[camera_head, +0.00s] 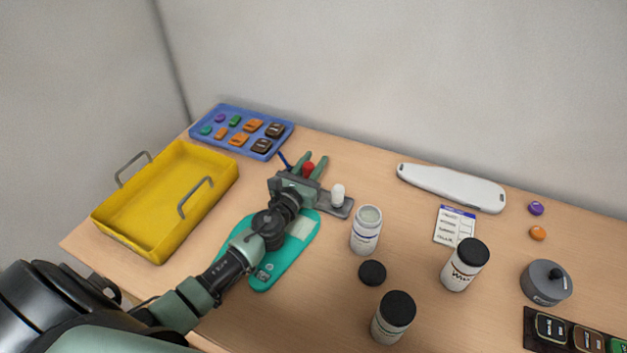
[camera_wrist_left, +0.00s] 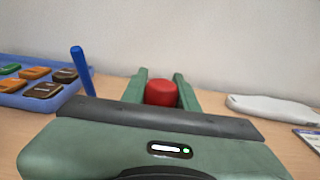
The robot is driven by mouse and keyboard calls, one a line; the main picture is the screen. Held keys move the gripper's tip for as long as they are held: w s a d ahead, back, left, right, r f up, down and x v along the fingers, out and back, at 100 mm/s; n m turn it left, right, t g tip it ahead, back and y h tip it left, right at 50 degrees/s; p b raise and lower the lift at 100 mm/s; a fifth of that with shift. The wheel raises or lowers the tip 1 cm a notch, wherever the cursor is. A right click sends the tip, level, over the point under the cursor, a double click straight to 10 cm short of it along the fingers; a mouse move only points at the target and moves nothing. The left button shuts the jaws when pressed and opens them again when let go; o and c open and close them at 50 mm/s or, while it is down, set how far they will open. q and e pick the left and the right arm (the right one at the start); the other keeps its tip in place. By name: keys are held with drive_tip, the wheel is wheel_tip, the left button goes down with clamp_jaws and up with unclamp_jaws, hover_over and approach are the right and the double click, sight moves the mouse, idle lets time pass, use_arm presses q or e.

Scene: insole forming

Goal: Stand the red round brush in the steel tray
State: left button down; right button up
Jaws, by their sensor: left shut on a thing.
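My left gripper (camera_head: 311,165) is shut on the red round brush (camera_head: 308,169), whose red top shows between the two green fingers. In the left wrist view the red brush (camera_wrist_left: 160,92) sits upright between the fingers (camera_wrist_left: 161,90). Its lower part is hidden by the gripper. The steel tray (camera_head: 343,211) is a small grey strip, showing at the right of the gripper; the rest is hidden behind it. I cannot tell whether the brush touches the tray. A white-topped piece (camera_head: 338,193) stands upright on the tray's visible end. My right gripper is not in view.
A blue stick (camera_head: 284,160) leans close left of the gripper. A teal insole (camera_head: 268,272) lies under my arm. A yellow tray (camera_head: 130,240) and blue tray (camera_head: 209,115) are left. An open white jar (camera_head: 366,236) and a black lid (camera_head: 372,272) are right.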

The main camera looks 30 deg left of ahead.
use_arm(q)
drive_tip(key=shift+f+b, duration=1.45)
drive_tip(key=shift+f, duration=0.65)
drive_tip(key=shift+f, duration=0.25)
drive_tip(key=c, duration=1.1)
unclamp_jaws()
drive_tip(key=shift+r, duration=0.1)
drive_tip(key=shift+r, duration=0.25)
drive_tip(key=s, duration=0.3)
drive_tip(key=s+b, duration=0.1)
drive_tip(key=s, duration=0.6)
drive_tip(key=shift+s+d+f, duration=0.2)
drive_tip(key=shift+s+d, duration=0.1)
drive_tip(key=shift+s+r, duration=0.15)
drive_tip(key=shift+s, duration=0.6)
